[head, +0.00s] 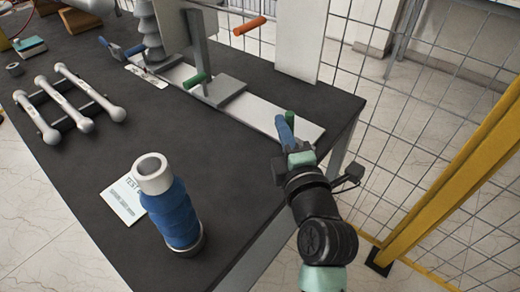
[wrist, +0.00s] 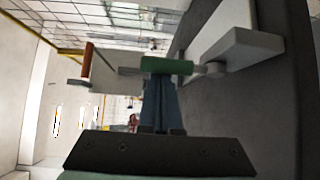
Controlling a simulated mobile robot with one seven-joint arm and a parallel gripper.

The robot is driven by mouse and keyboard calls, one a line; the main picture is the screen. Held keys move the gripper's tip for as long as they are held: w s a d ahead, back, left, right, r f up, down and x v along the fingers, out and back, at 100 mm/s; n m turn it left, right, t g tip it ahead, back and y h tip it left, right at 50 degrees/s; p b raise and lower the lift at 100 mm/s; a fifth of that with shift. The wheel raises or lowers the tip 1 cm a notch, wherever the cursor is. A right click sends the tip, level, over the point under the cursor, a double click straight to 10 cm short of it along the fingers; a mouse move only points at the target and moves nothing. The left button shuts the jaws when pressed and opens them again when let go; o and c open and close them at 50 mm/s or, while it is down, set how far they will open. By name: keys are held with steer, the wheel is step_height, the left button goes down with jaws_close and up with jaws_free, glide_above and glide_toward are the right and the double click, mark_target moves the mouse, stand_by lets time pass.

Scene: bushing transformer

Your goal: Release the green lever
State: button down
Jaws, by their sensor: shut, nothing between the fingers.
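A green lever handle (wrist: 167,66) lies straight ahead of my fingertips in the wrist view, with a grey rod and round joint to its right. My gripper (wrist: 160,80) is shut and empty, its blue fingers together. The fingertips meet the handle's near side in the picture; whether they touch it I cannot tell.
A blue cylinder with a white ring (head: 172,205) stands at the table's front. Metal rods (head: 80,95) lie to the left. A mesh fence and yellow post (head: 455,175) are on the right.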

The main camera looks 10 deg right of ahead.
steer(key=shift+s+d+f+m+t+b, duration=0.2)
steer(key=shift+m+t+b, duration=0.1)
steer(key=shift+b, duration=0.85)
steer(key=shift+r+b, duration=0.3)
steer(key=shift+b, duration=0.05)
steer(key=shift+s+f, duration=0.1)
steer(key=shift+s, duration=0.05)
